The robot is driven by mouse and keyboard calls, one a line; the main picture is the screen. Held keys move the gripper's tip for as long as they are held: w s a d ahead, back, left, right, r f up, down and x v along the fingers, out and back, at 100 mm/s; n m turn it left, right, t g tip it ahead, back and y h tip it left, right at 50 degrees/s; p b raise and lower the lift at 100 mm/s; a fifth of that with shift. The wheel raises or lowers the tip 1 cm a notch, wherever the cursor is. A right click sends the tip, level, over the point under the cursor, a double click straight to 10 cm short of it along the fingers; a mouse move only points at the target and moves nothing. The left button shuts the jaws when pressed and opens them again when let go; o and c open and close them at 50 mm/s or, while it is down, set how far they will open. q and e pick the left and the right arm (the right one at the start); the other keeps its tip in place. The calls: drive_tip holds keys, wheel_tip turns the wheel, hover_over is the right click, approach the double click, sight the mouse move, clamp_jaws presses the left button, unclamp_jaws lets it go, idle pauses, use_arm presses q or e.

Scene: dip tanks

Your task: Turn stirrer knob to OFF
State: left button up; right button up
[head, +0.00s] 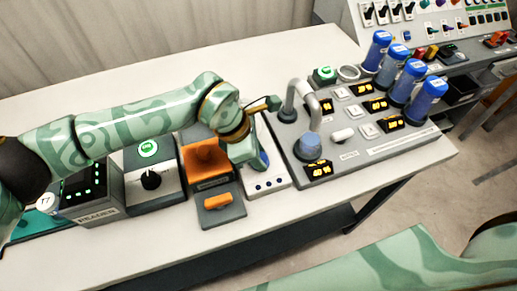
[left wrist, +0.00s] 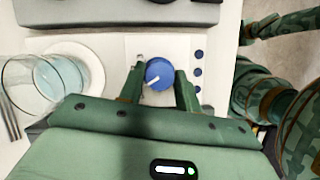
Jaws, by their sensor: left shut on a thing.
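The stirrer is a white unit (head: 271,184) with several small blue buttons. Its blue knob (left wrist: 159,73) has a white pointer line, which slants toward the lower left in the left wrist view. My left gripper (left wrist: 159,80) is shut on this knob, with one finger on each side. In the head view my left gripper (head: 247,158) comes down over the stirrer and hides most of its top. A clear glass beaker (left wrist: 40,84) and a round white plate (left wrist: 90,62) show left of the knob in the left wrist view. My right gripper is out of view.
Left of the stirrer stand an orange-topped unit (head: 220,212), a white box with a black knob (head: 168,182) and a dark lit box (head: 92,203). To the right is a grey console (head: 345,158) with a curved pipe (head: 316,108) and blue cylinders (head: 412,78). The table's back left is clear.

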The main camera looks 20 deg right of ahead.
use_arm(q)
drive_tip(key=shift+r+n+t+p, duration=0.1)
drive_tip(key=shift+n+t+p, duration=0.4)
drive_tip(key=shift+n+p, duration=0.7)
drive_tip(key=o, duration=1)
drive_tip(key=p+v, duration=0.2)
drive_tip(key=v, duration=1.4)
drive_tip(key=shift+a, duration=0.15)
drive_tip(key=shift+s, duration=0.1)
